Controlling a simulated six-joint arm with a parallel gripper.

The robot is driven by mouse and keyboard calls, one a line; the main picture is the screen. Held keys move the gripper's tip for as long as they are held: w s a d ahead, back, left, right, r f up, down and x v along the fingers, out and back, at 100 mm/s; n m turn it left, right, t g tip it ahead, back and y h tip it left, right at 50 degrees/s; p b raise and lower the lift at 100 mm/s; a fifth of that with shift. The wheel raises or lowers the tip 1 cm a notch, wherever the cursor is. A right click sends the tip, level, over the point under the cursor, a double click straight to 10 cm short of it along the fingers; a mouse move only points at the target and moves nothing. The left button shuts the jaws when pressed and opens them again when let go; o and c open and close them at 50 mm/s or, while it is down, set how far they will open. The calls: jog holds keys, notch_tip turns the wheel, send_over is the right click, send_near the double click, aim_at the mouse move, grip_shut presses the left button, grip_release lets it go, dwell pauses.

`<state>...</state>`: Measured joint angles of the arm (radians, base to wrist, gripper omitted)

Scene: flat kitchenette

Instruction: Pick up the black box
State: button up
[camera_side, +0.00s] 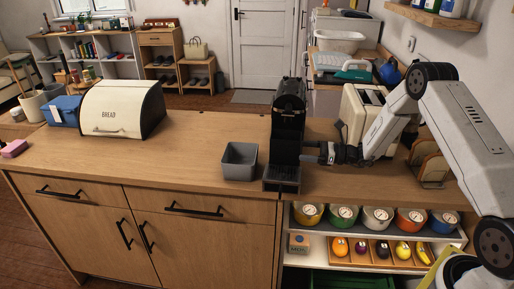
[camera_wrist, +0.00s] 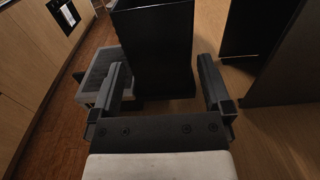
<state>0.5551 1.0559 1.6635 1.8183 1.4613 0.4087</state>
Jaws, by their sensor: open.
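A tall black box-like body, shaped like a coffee machine (camera_side: 288,118), stands upright on the counter in the side view, with a slatted tray (camera_side: 282,174) at its front foot. My gripper (camera_side: 314,152) is just right of it, level and pointing left at its lower part. In the wrist view the black body (camera_wrist: 155,45) stands between the open fingers of my gripper (camera_wrist: 165,88). A gap shows by the right finger; the left finger overlaps the grey slatted tray (camera_wrist: 97,75), and contact there cannot be told. No separate plain black box is plain to see.
A dark grey open bin (camera_side: 239,161) stands just left of the black body. A cream toaster (camera_side: 358,112) is close behind my wrist. A bread box (camera_side: 122,108) and a blue box (camera_side: 62,111) stand at the far left. The counter between bread box and bin is clear.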

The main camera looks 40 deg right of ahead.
aim_at(291, 150)
jog(key=shift+x, duration=2.6)
jog(key=shift+f, duration=0.2)
jog(key=c, duration=0.9)
